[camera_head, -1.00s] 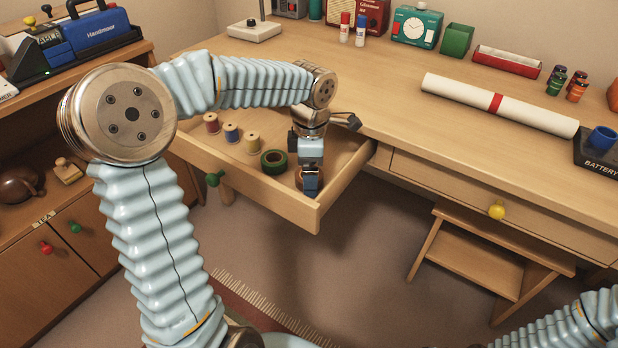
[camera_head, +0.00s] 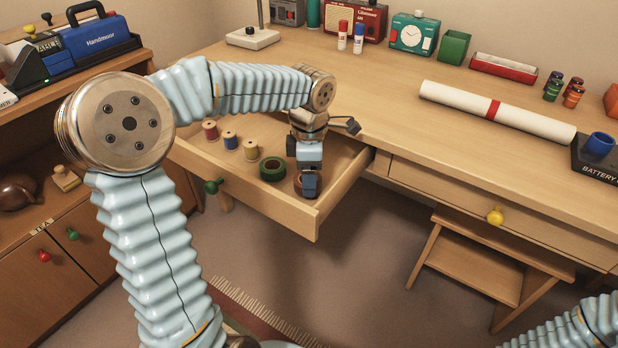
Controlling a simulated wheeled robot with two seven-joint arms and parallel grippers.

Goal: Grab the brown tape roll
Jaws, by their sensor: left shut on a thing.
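My left gripper (camera_head: 309,186) is down inside the open drawer (camera_head: 262,205), shut on the brown tape roll (camera_head: 298,182). The gripper's fingers cover most of the brown roll; only a small brown part shows at their left side. I cannot tell whether the roll touches the drawer floor. A green tape roll (camera_head: 272,168) lies in the drawer just left of the gripper. My right gripper is not in view; only part of my right arm shows at the lower right.
Several thread spools, such as the blue one (camera_head: 231,139), stand in the drawer's left part. The drawer's front and right walls are close to the gripper. The desk top (camera_head: 400,130) is clear near my arm; a white paper roll (camera_head: 497,111) lies farther right.

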